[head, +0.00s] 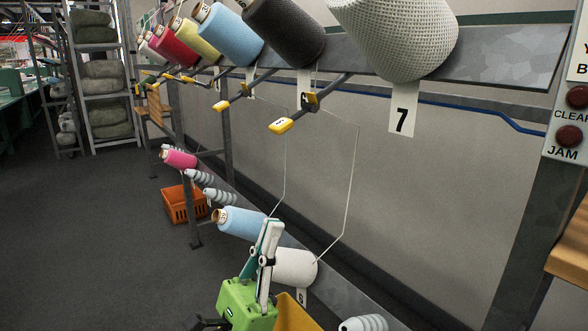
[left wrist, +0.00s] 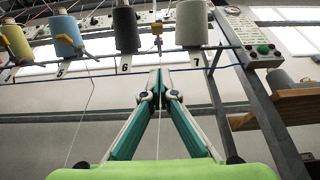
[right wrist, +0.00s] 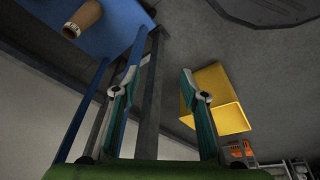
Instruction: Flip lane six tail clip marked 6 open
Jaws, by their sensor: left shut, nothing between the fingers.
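A yellow clip (head: 281,125) sits at the end of a grey arm between the dark grey cone (head: 285,28) and the white cone (head: 400,32). Its mark is too small to read; by position beside the 6 label (head: 305,82) it appears to be lane six's. Whether its flap is open cannot be told. It also shows in the left wrist view (left wrist: 157,28), above the fingers. My left gripper (head: 271,226) is shut and empty, well below the clip, in front of the lower white cone (head: 294,266). My right gripper (right wrist: 159,75) is open and empty, outside the head view.
Another yellow clip (head: 221,105) stands to the left, below the blue cone (head: 222,34). Thin threads hang between upper and lower cones. A button panel (head: 568,110) is at right. An orange crate (head: 183,204) stands on the floor. A yellow bin (right wrist: 222,98) shows beside my right gripper.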

